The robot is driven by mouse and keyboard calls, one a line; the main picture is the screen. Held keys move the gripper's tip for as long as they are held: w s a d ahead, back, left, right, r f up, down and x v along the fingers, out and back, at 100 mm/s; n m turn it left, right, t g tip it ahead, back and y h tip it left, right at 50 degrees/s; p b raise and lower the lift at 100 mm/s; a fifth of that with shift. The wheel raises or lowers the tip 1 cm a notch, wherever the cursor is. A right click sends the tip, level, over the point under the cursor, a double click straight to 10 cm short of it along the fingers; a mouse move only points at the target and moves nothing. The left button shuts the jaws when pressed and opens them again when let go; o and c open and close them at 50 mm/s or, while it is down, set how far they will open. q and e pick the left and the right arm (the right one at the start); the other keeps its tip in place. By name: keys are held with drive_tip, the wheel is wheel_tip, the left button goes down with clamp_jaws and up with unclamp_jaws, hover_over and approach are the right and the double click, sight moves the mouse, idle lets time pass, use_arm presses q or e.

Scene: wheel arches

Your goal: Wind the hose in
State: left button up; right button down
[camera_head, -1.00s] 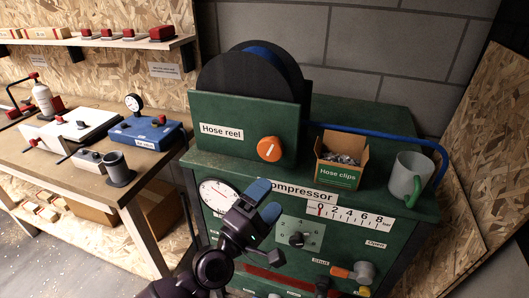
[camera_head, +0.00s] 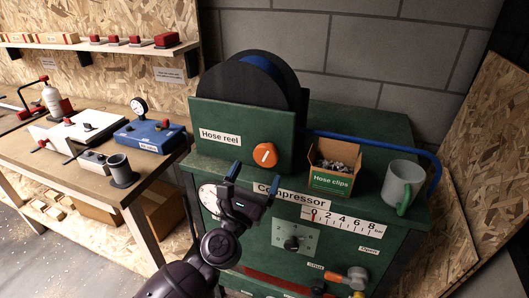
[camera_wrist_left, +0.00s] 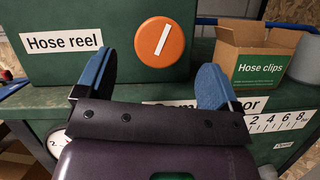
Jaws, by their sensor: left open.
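The hose reel (camera_head: 243,91) stands on the green compressor cabinet, with black side discs and blue hose wound between them. An orange knob (camera_head: 265,155) with a white line is on the front of its green housing; it also shows in the left wrist view (camera_wrist_left: 160,42). The blue hose (camera_head: 375,137) runs from the reel to the right, behind the box and mug, and bends down at the cabinet's right end. My left gripper (camera_head: 252,170) is open and empty, just below and in front of the knob, its blue fingers apart. My right gripper is out of view.
A box of hose clips (camera_head: 333,168) and a grey mug with a green handle (camera_head: 402,186) stand on the cabinet top. The cabinet front has a gauge, a dial (camera_head: 291,243) and valves (camera_head: 356,277). A workbench (camera_head: 75,168) with tools is at left.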

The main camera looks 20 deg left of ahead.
sight(265, 158)
use_arm(q)
drive_tip(key=p+x, duration=0.1)
drive_tip(key=x, duration=0.4)
drive_tip(key=shift+r, duration=0.1)
drive_tip(key=shift+w+r, duration=0.1)
drive_tip(key=shift+w, duration=0.25)
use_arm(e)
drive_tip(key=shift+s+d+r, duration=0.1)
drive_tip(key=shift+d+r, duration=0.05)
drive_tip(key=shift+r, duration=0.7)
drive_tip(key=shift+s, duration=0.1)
